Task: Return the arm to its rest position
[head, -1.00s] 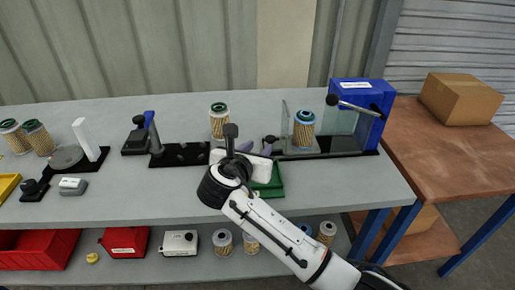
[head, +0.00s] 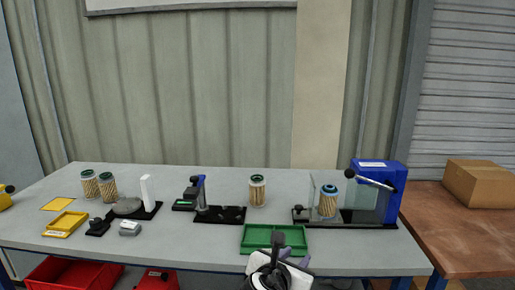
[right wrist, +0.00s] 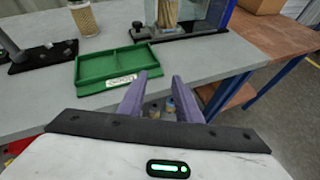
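My right gripper (head: 294,257) is at the bottom of the head view, low at the front edge of the grey bench (head: 190,262). In the right wrist view its two purple fingers (right wrist: 160,78) are apart with nothing held between them. The green tray (head: 258,249) lies empty on the bench just beyond the fingers; it also shows in the right wrist view (right wrist: 90,66). My left gripper is not in view.
A blue-topped cartridge (head: 327,203) stands in the blue press (head: 387,203) with clear panels. A green-topped cartridge (head: 257,191) stands behind the tray. A box (head: 478,183) sits on the brown table (head: 455,236).

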